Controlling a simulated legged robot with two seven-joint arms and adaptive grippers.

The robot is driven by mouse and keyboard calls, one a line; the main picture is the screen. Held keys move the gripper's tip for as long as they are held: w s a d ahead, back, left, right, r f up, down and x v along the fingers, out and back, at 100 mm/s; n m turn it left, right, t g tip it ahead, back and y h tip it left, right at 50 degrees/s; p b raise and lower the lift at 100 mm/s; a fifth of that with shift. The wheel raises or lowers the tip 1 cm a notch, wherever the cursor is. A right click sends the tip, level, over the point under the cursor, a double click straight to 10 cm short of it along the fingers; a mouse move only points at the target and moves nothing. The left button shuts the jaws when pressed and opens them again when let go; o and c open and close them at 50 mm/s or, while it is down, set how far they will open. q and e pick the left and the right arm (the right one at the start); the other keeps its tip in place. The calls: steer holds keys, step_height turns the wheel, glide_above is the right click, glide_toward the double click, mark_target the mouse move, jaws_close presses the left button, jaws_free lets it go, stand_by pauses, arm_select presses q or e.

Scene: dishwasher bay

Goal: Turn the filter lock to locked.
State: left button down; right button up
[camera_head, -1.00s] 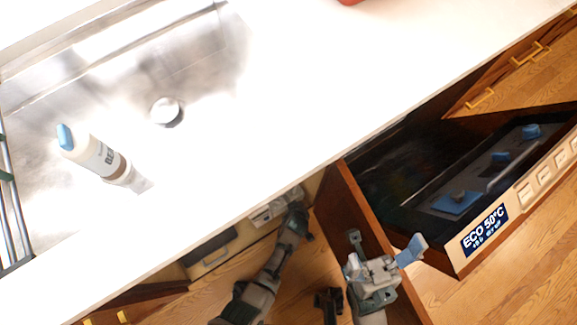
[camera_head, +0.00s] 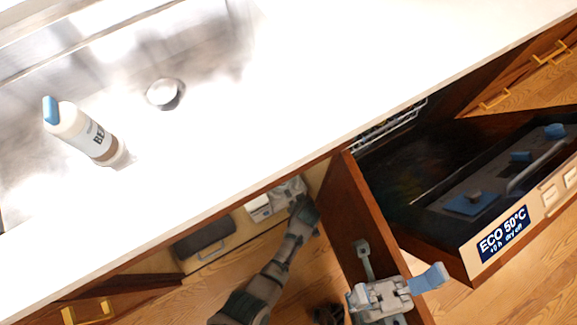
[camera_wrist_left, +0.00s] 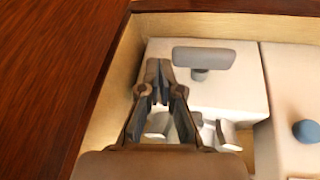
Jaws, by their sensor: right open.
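In the left wrist view a grey T-shaped handle (camera_wrist_left: 204,58) stands on a white box (camera_wrist_left: 225,92) inside a wooden-walled cabinet. It looks like the filter lock, but no lock marking is readable. My left gripper (camera_wrist_left: 158,68) is in front of the box, with its fingertips close together just left of and below the handle. I see no clear contact, and the narrow gap leaves its state unclear. In the head view my left gripper (camera_head: 303,207) reaches under the counter, partly shadowed. My right gripper (camera_head: 399,262) is open and empty beside the wooden door (camera_head: 347,205).
A blue round knob (camera_wrist_left: 306,131) sits to the right of the handle. The counter (camera_head: 330,75) overhangs the cabinet. An open dishwasher drawer (camera_head: 480,285) with an "ECO 50°C" display is at the right.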

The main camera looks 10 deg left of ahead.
arm_select(q)
steer(key=shift+s+a+f, duration=0.15)
steer(key=shift+a+f, duration=0.1)
steer(key=shift+a, duration=0.05)
